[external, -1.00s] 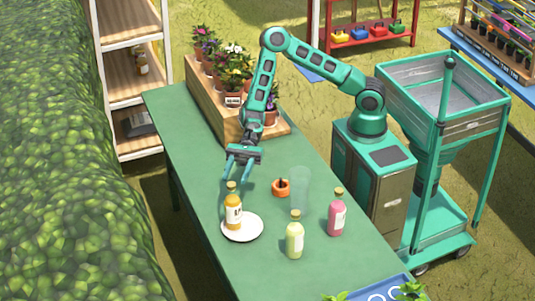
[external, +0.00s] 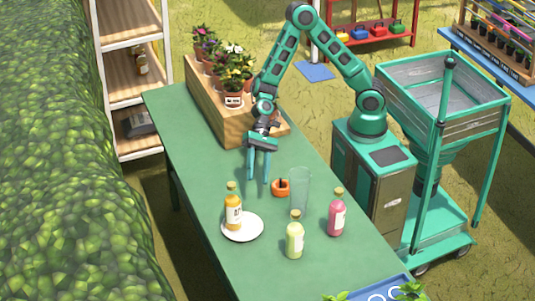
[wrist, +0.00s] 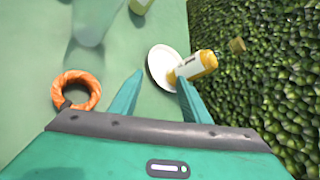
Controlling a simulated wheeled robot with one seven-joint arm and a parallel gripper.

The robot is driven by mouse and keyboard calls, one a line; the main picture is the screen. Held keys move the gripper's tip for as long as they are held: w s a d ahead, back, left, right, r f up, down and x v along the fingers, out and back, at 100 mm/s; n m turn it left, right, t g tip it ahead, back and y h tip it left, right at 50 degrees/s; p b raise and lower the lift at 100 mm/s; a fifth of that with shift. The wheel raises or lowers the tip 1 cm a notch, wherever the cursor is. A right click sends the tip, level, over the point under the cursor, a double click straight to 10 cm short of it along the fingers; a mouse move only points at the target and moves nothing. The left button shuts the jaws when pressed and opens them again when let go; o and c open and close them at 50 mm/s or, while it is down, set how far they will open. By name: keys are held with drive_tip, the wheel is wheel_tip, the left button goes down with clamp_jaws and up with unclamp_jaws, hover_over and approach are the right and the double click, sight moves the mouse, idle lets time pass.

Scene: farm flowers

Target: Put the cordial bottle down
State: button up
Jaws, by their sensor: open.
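An orange-yellow bottle (external: 233,212) with a white label stands upright on a white plate (external: 241,234) on the green table. It also shows in the wrist view (wrist: 203,65), with the plate (wrist: 158,57) under its base. My gripper (external: 258,182) is open and empty above the table, behind and to the right of the bottle, apart from it. In the wrist view my gripper's fingers (wrist: 159,80) are spread, with the right fingertip overlapping the plate's edge in the picture. Which bottle is the cordial is not readable from the labels.
A pale green bottle (external: 294,240) and a pink bottle (external: 336,217) stand right of the plate. A clear glass (external: 300,190) and an orange ring-shaped item (external: 281,187) are near my gripper. A wooden planter (external: 204,100) fills the table's back. The left side is clear.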

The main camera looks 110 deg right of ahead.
drive_tip(key=s+d+r+n+g+h, duration=0.35)
drive_tip(key=s+d+n+h, duration=0.45)
drive_tip(key=s+d, duration=1.1)
drive_tip(key=s+d+r, duration=0.2)
drive_tip(key=s+d, duration=0.1)
drive_tip(key=s, duration=0.4)
drive_tip(key=s+d+r+n+g+h, duration=0.1)
drive_tip(key=s+d+r, duration=0.1)
drive_tip(key=s, duration=0.5)
drive_tip(key=s+d+r+h, duration=0.1)
drive_tip(key=s+d+r, duration=0.2)
drive_tip(key=s, duration=0.5)
drive_tip(key=shift+d+n+g, duration=0.3)
drive_tip(key=shift+d+g, duration=0.05)
drive_tip(key=shift+d, duration=0.25)
drive_tip(key=shift+o, duration=0.4)
drive_tip(key=shift+w+r, duration=0.1)
